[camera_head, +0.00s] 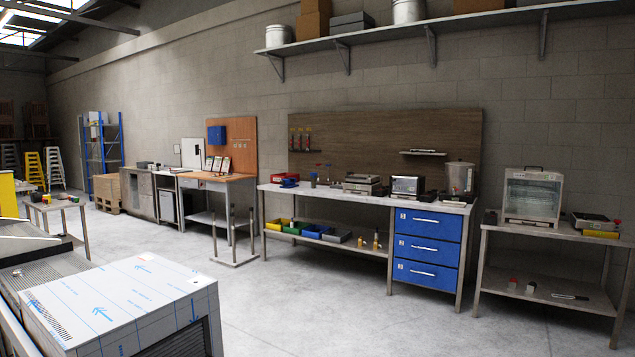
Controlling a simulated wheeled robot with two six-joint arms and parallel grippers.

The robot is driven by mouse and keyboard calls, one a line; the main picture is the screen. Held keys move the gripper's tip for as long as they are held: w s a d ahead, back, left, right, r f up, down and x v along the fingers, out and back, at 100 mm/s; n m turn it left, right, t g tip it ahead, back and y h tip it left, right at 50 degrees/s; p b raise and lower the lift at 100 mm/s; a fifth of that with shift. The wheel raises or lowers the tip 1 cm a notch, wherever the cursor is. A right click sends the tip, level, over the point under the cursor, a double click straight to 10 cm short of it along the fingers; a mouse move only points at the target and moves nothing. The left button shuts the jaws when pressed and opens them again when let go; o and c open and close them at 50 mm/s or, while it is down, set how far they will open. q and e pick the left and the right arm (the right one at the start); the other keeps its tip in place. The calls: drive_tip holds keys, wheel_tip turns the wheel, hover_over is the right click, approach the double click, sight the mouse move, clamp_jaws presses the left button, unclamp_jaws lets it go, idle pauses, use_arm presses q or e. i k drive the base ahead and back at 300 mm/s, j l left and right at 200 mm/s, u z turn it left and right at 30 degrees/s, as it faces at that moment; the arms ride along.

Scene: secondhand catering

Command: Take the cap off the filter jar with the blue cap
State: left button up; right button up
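I cannot make out a filter jar with a blue cap for certain at this distance. Two small items stand on the lower shelf of the right-hand table: one with a red top (512,283) and a pale one (530,288). Several small jars (300,138) stand against the wooden back panel above the long workbench, their caps too small to tell. A small blue item (289,183) lies on the left end of that bench. Neither of my grippers is in view.
The long workbench (350,194) has blue drawers (427,252) at its right. A glass-fronted cabinet (533,194) stands on the right-hand table (560,230). A film-covered metal unit (130,290) fills the lower left foreground. The concrete floor (310,305) between is clear.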

sight(312, 177)
drive_tip(key=i+j+u, duration=0.1)
drive_tip(key=i+u, duration=0.2)
drive_tip(key=i, duration=1)
drive_tip(key=i+z, duration=0.25)
drive_tip(key=i, duration=0.25)
drive_tip(key=i+z, duration=0.25)
drive_tip(key=i, duration=0.25)
drive_tip(key=i+j+z, duration=0.1)
drive_tip(key=i+z, duration=0.15)
drive_tip(key=i, duration=0.2)
drive_tip(key=i+j+z, duration=0.2)
drive_tip(key=i, duration=0.3)
drive_tip(key=i+u, duration=0.15)
drive_tip(key=i, duration=0.45)
drive_tip(key=i+l+u, duration=0.2)
drive_tip(key=i, duration=0.35)
drive_tip(key=i+l+u, duration=0.15)
drive_tip(key=i, duration=0.45)
drive_tip(key=i+j+u, duration=0.15)
drive_tip(key=i+u, duration=0.15)
drive_tip(key=i, duration=0.8)
drive_tip(key=i+l+u, duration=0.15)
drive_tip(key=i+u, duration=0.15)
drive_tip(key=i, duration=0.8)
